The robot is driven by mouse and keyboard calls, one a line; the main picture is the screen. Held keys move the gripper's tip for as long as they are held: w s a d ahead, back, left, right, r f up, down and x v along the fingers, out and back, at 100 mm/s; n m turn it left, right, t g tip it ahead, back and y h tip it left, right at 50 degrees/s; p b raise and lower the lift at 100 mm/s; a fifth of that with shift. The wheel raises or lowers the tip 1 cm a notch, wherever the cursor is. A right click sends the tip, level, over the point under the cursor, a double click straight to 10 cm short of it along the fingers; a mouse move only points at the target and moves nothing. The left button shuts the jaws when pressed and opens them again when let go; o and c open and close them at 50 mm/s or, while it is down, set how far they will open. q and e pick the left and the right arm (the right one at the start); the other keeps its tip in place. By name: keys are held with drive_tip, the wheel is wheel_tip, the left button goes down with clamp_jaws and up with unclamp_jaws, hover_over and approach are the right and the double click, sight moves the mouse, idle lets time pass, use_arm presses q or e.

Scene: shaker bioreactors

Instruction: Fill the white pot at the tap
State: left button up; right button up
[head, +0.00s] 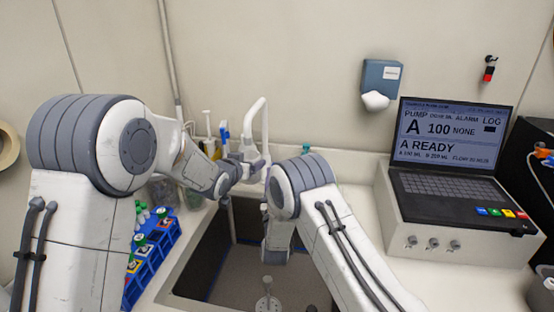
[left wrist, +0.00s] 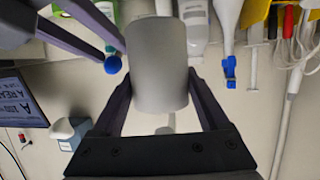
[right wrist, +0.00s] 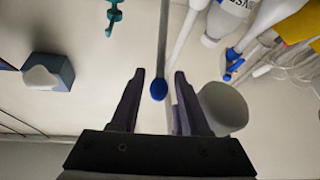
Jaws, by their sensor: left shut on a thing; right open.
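The white pot (left wrist: 160,65) is a plain pale cylinder, held between the fingers of my left gripper (left wrist: 160,90). In the head view my left gripper (head: 245,172) is beside the white tap (head: 262,125), over the sink's back edge. The pot also shows in the right wrist view (right wrist: 222,108), just right of my right gripper (right wrist: 157,82). My right gripper is open, with a blue-tipped rod (right wrist: 158,89) between its fingers in that view. I cannot tell whether they touch it. The blue tip shows near the pot in the left wrist view (left wrist: 112,65). The pot's inside is hidden.
The dark sink (head: 235,265) lies below my arms. A blue rack (head: 150,255) of bottles stands to its left. A pump box with a laptop (head: 448,185) stands at the right. A soap dispenser (head: 380,82) hangs on the wall. Brushes and bottles (head: 210,140) stand behind the sink.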

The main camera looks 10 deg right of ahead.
drive_tip(key=x, duration=0.6)
drive_tip(key=shift+w, duration=0.25)
clamp_jaws()
idle(1.2)
